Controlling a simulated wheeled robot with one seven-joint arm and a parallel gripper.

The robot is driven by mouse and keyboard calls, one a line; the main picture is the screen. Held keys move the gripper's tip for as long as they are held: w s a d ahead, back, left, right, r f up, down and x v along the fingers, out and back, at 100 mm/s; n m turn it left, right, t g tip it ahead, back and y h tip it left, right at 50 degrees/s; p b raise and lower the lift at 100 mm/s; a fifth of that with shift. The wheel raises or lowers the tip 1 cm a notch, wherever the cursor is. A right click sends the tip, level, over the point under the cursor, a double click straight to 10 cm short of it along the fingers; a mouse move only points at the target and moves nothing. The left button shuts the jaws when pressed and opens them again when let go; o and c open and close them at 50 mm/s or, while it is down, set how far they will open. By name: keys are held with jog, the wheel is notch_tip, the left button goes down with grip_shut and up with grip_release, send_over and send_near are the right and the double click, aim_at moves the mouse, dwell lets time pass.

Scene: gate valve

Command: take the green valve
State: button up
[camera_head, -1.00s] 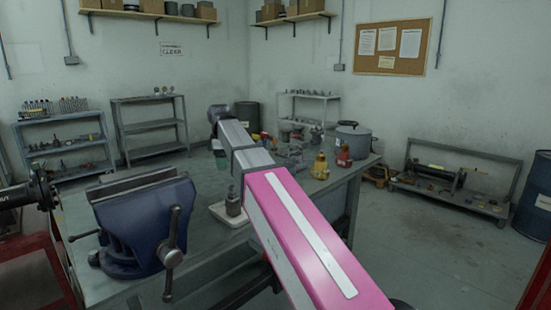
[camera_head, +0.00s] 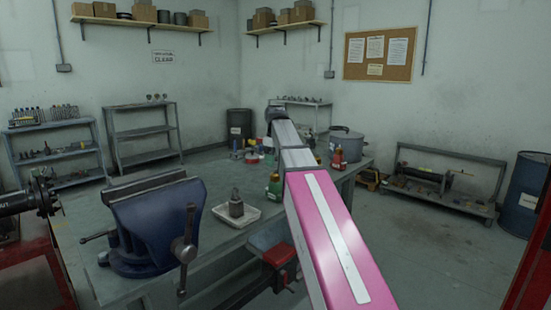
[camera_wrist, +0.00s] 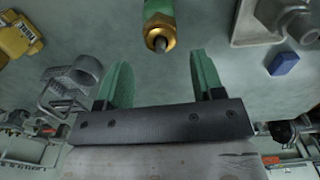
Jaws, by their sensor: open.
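In the wrist view the green valve (camera_wrist: 159,22) is at the top middle, with a brass collar and a dark stem end pointing towards my gripper. Its upper part is cut off by the frame edge. My gripper (camera_wrist: 160,78) is open, with two green fingers apart and nothing between them. The valve sits past the fingertips, roughly in line with the gap, not touching. In the head view a small green object (camera_head: 274,186) stands left of my arm on the bench; I cannot tell if it is the same valve. My fingers are hidden there.
The bench (camera_head: 190,235) carries a blue vise (camera_head: 155,220), a white tray (camera_head: 225,213) with a grey part, a red item (camera_head: 338,158) and a grey pot (camera_head: 347,144). The wrist view shows a yellow valve (camera_wrist: 18,40), a blue block (camera_wrist: 283,63) and a grey metal part (camera_wrist: 262,25).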

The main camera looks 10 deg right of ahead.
aim_at(276, 173)
jog(key=shift+f, duration=2.95)
jog(key=c, duration=0.9)
